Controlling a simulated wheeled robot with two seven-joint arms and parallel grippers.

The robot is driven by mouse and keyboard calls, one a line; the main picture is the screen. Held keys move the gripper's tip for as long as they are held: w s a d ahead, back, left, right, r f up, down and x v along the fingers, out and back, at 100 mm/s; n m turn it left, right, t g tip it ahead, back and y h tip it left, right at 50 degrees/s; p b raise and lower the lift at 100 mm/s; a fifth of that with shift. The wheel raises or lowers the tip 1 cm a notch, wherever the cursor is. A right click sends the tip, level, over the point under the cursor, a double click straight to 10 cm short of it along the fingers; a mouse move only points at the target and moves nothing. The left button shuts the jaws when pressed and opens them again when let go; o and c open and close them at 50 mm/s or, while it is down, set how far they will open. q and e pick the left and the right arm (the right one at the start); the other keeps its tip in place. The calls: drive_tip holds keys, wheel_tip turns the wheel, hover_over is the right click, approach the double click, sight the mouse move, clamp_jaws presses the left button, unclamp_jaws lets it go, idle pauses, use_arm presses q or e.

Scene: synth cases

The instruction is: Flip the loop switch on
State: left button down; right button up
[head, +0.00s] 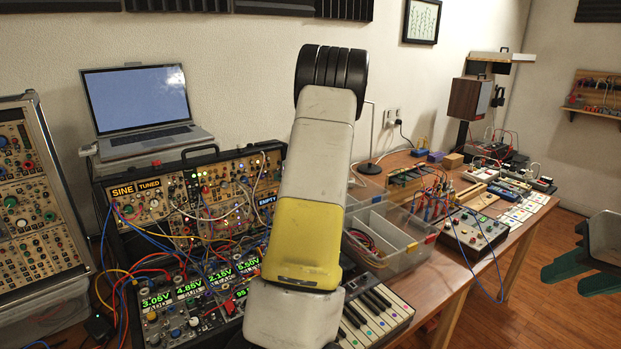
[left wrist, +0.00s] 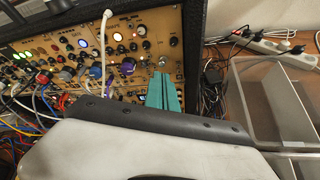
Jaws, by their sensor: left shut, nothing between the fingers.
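The synth case (head: 160,203) stands open in the head view, with rows of knobs, jacks and patch cables. In the left wrist view its tan panel (left wrist: 216,18) fills the upper left. My left gripper (left wrist: 163,78) has teal fingers shut together and empty, with the tips over the panel's lower right part. A small silver part (left wrist: 162,61) shows just beyond the tips; I cannot tell whether it is the loop switch or whether the fingers touch it. In the head view my left arm hides this gripper. My right gripper (head: 568,250) is open and empty at the right edge.
Colourful patch cables (left wrist: 30,108) hang over the panel's left side. A clear plastic bin (head: 408,238) stands right of the case, with a small keyboard (head: 376,312) in front. A laptop (head: 140,105) sits behind. Floor beside the right gripper is clear.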

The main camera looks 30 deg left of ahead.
use_arm(q)
drive_tip(key=shift+r, duration=0.1)
drive_tip(key=shift+r, duration=0.75)
drive_tip(key=shift+r, duration=0.15)
